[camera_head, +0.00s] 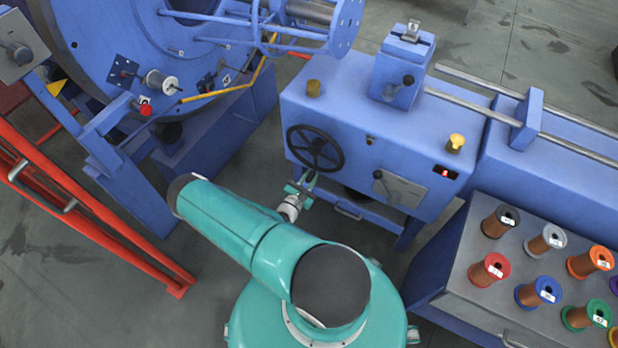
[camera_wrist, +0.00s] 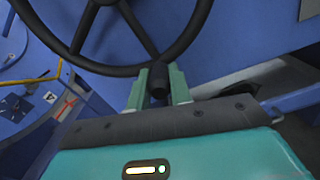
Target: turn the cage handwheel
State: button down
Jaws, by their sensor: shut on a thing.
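The cage handwheel (camera_head: 331,151) is a black spoked wheel on the front of a blue machine box. It fills the top of the wrist view (camera_wrist: 185,49), where its lower rim shows. My gripper (camera_head: 305,181) is at the lower edge of the wheel. In the wrist view my gripper (camera_wrist: 158,85) has its two green fingers on either side of a dark knob (camera_wrist: 159,82) at the wheel's lower rim. The fingers are shut on this handle knob. The wheel's hub lies above the gripper.
The blue machine box (camera_head: 340,95) carries a yellow knob (camera_head: 456,142) and a lever plate (camera_head: 398,188). A large blue round cage (camera_head: 120,45) stands at left, beside a red rail (camera_head: 90,200). A bench with several coloured spools (camera_head: 490,268) stands at right.

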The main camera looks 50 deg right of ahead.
jog(key=shift+d, duration=0.1)
jog(key=c, duration=1.3)
grip_release()
jog(key=shift+o, duration=0.2)
jog(key=s+a, duration=0.2)
jog(key=a, duration=1.1)
jog(key=shift+a, duration=0.4)
